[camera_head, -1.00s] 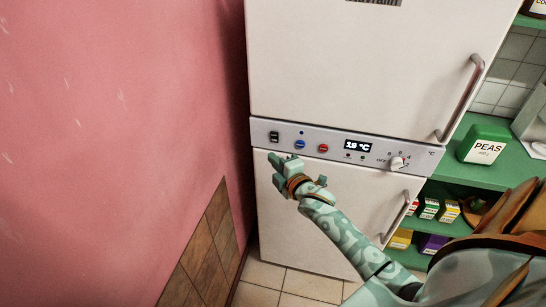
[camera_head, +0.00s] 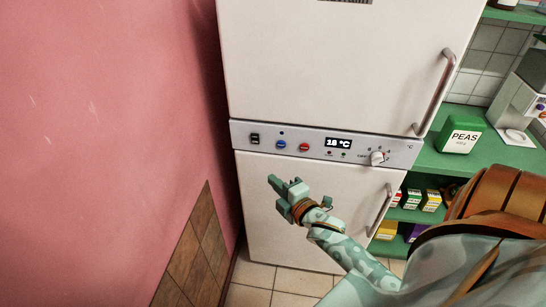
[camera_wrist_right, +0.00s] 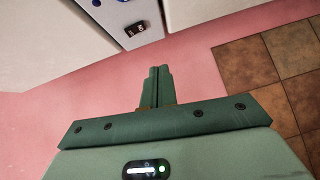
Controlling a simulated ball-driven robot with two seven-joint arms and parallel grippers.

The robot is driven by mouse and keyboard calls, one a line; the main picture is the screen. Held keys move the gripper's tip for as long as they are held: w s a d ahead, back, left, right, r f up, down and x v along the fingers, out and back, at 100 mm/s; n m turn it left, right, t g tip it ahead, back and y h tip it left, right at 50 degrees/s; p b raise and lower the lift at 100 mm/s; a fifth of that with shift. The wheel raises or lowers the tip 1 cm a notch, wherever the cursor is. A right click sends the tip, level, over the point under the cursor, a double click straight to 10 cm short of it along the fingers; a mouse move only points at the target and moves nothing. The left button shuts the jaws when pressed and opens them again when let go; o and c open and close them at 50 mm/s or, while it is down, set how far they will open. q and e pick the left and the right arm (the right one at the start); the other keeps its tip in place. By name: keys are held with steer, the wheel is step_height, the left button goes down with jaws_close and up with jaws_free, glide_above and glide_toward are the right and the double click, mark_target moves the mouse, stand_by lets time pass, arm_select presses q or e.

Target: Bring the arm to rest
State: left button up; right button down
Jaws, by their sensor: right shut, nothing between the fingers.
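My right gripper (camera_head: 275,182) is in front of the lower white door of the fridge, just below its control panel (camera_head: 325,148). It is shut and empty, apart from the panel's buttons. In the right wrist view my right gripper (camera_wrist_right: 160,75) shows its two green fingers pressed together with nothing between them. The panel has a black switch, a blue button (camera_head: 281,144), a red button (camera_head: 304,147), a display (camera_head: 338,143) reading about 18 °C and a white knob (camera_head: 378,157). My left gripper is not in view.
The white fridge (camera_head: 340,60) has an upper door handle (camera_head: 435,90) and a lower one (camera_head: 379,210) that stick out. A pink wall (camera_head: 100,130) stands at the left. Green shelves at the right hold a PEAS box (camera_head: 460,134) and small boxes (camera_head: 411,198). Tiled floor shows below.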

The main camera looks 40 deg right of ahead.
stand_by(0.3)
steer(key=s+a+f+m+g, duration=0.1)
steer(key=s+f+m+g, duration=0.3)
steer(key=f, duration=0.6)
steer(key=s+a+f+m+g, duration=0.1)
steer(key=s+f+m+g, duration=0.15)
steer(key=s+f, duration=0.5)
steer(key=s+a+f+m+g, duration=0.1)
steer(key=s+f+m+g, duration=0.2)
steer(key=f, duration=0.8)
steer(key=s+a+f+m+g, duration=0.1)
steer(key=s+f, duration=0.3)
steer(key=s, duration=0.5)
steer(key=s+a+f+m+g, duration=0.1)
steer(key=s+a+f+g, duration=0.2)
steer(key=s, duration=0.6)
steer(key=s+a+f+m+g+y, duration=0.1)
steer(key=s+a+f+g, duration=0.1)
steer(key=s+f, duration=0.3)
steer(key=s, duration=0.4)
steer(key=shift+s+f+g, duration=0.25)
steer(key=shift+f+g, duration=0.05)
steer(key=shift+g, duration=0.05)
steer(key=shift+s, duration=0.15)
